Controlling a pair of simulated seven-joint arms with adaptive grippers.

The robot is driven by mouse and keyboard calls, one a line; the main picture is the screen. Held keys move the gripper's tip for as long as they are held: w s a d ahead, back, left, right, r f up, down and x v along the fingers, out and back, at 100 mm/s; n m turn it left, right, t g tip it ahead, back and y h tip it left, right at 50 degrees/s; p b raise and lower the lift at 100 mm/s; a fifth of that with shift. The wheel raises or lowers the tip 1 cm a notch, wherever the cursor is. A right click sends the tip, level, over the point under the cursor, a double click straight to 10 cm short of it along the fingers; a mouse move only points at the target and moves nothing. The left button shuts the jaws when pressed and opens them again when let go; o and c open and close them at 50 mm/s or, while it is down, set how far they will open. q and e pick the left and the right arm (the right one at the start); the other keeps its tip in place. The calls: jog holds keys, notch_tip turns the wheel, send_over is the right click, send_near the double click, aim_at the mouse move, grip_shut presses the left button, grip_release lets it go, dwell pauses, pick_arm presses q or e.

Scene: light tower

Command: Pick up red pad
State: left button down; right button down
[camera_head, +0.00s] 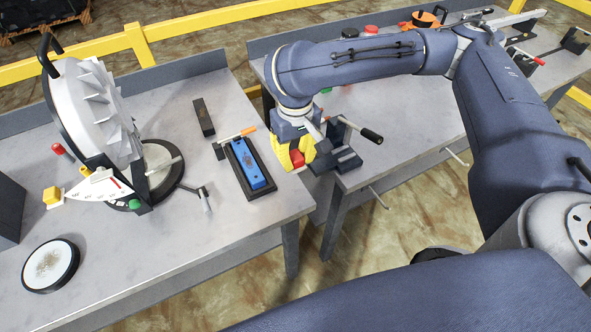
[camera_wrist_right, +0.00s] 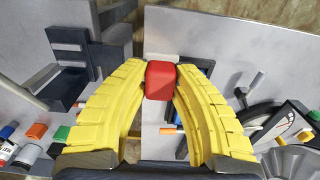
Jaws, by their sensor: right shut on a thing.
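The red pad (camera_wrist_right: 160,80) is a small red block held between the yellow fingertips of my right gripper (camera_wrist_right: 160,84) in the right wrist view. In the head view the red pad (camera_head: 297,159) shows at the tips of the yellow fingers of my right gripper (camera_head: 296,155). The gripper is near the right edge of the left table, right of a blue block in a black tray (camera_head: 247,169). My left gripper does not show in either view.
A light tower lamp (camera_head: 95,110) stands on the left table, with a round white-topped disc (camera_head: 50,265) at its front left. A black-handled vise (camera_head: 342,150) is close to my right gripper. A gap separates the two tables.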

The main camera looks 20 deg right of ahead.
aim_at(295, 155)
jog(key=shift+r, duration=3.7)
jog(key=c, duration=1.8)
grip_release()
grip_shut()
